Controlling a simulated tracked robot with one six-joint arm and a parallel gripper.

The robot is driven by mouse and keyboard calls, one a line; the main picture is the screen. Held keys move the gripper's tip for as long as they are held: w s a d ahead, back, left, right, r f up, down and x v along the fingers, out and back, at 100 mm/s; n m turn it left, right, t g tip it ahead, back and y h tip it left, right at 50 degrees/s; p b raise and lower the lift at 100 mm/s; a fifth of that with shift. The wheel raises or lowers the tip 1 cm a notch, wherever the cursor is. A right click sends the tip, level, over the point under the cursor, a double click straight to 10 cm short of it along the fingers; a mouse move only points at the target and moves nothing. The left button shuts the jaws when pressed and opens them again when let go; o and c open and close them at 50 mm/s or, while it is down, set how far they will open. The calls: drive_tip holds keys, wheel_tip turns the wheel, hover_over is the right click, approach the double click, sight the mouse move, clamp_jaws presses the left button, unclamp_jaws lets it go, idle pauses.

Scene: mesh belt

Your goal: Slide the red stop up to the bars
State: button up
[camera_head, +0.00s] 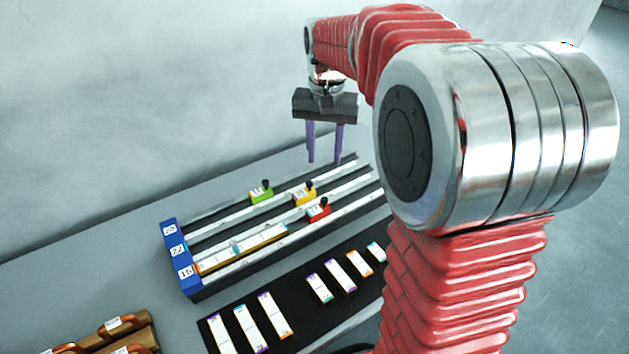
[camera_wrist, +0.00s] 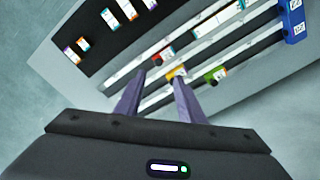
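The red stop (camera_head: 318,211) sits on the front channel of a long three-channel rack, with a small dark knob on top. It also shows in the wrist view (camera_wrist: 160,59). The bars (camera_head: 238,250) lie in line in the same channel, towards the blue end block (camera_head: 178,262). A short gap separates the red stop from their near end. My gripper (camera_head: 325,161) is open and empty, with two purple fingers pointing down. It hangs above the rack's right part, behind and above the red stop. In the wrist view the fingers are apart (camera_wrist: 160,82), and nothing is between them.
A yellow stop (camera_head: 304,196) and a green stop (camera_head: 261,194) sit on the other channels. Several loose bars lie on a black mat (camera_head: 297,312) in front of the rack. Brown holders with orange handles (camera_head: 130,330) stand at front left. A grey wall rises behind.

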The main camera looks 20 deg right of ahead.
sight(324, 198)
drive_tip(key=shift+w+d+f, duration=0.45)
drive_tip(key=shift+w, duration=0.15)
wheel_tip(324, 198, down, 14)
drive_tip(key=shift+r, duration=0.1)
idle(0.6)
drive_tip(key=shift+c, duration=0.7)
clamp_jaws()
